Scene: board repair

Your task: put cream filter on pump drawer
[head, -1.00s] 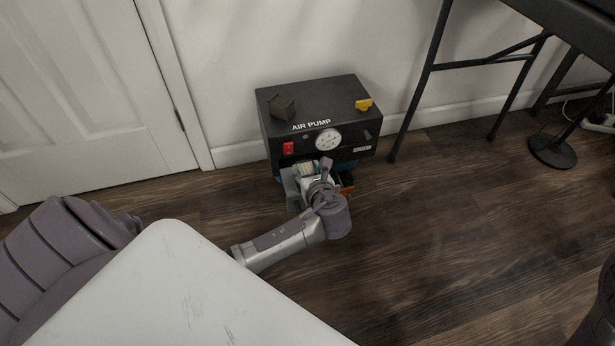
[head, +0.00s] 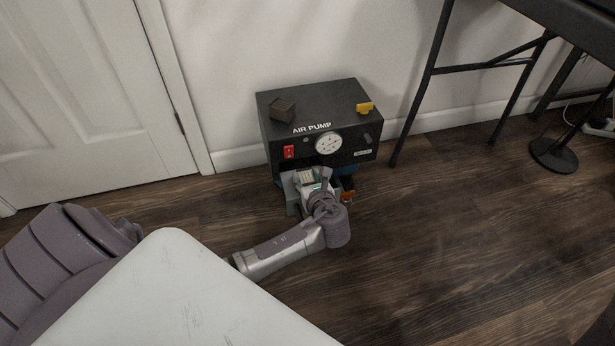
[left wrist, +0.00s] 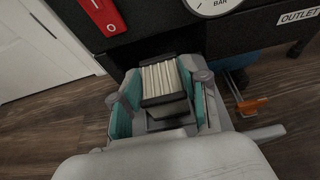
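The air pump (head: 290,160) is a black box on the floor against the wall, with a gauge and a red switch on its front. My left gripper (left wrist: 163,92) is low in front of it. The cream filter (left wrist: 163,80), a pleated block in a dark frame, sits between its teal finger pads, which appear to touch both sides. The filter also shows in the head view (head: 306,175). A dark edge lies just below the filter in the left wrist view; I cannot tell whether it is the pump drawer. My right gripper is not in view.
An orange part (left wrist: 252,105) sticks out low at the pump's right. Black table legs (head: 420,90) stand to the right.

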